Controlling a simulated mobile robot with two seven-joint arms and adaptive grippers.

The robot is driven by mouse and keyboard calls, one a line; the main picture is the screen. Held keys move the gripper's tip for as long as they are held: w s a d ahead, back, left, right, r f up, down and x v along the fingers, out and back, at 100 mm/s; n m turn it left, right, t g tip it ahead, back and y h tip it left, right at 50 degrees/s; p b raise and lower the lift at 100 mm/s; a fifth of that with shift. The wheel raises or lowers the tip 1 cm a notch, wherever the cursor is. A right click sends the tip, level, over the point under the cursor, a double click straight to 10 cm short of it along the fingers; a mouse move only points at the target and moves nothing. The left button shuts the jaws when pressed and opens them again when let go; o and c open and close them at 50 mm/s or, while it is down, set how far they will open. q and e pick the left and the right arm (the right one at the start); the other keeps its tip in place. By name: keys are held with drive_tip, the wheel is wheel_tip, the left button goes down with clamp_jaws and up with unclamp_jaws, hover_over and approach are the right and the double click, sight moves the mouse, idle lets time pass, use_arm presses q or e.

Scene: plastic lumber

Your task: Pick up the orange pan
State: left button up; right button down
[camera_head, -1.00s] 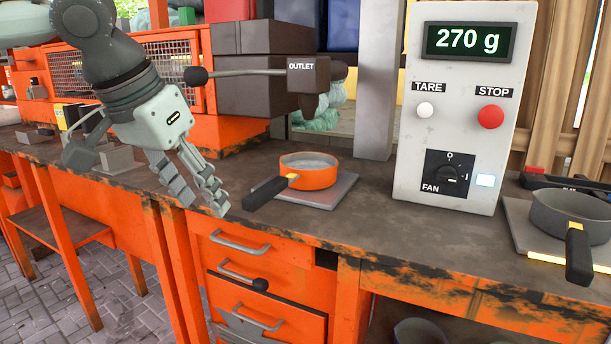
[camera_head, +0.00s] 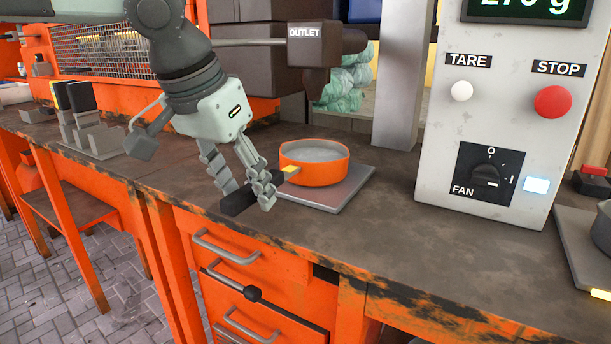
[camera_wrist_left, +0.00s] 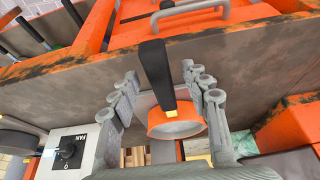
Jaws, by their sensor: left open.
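The orange pan (camera_head: 318,172) sits upright on a flat grey plate (camera_head: 350,192) on the workbench, below the outlet. Its black handle (camera_head: 238,200) points toward the bench's front left edge. My left gripper (camera_head: 245,199) is open at the handle, its fingers on either side of it in the head view. In the left wrist view, the handle (camera_wrist_left: 155,66) lies between the two spread fingers (camera_wrist_left: 156,92), with a gap on each side. The pan body (camera_wrist_left: 175,122) shows beyond it. My right gripper is in neither view.
A grey control box (camera_head: 440,130) with TARE and STOP buttons stands right of the pan. The dark outlet (camera_head: 303,55) hangs behind and above it. Another grey pan (camera_head: 602,230) is partly visible at the right edge. Orange drawers (camera_head: 240,262) are below the bench front.

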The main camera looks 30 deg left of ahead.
use_arm(q)
drive_tip(key=shift+x, duration=1.1)
drive_tip(key=shift+c, duration=0.3)
clamp_jaws()
drive_tip(key=shift+w+r, duration=0.1)
drive_tip(key=shift+r, duration=0.05)
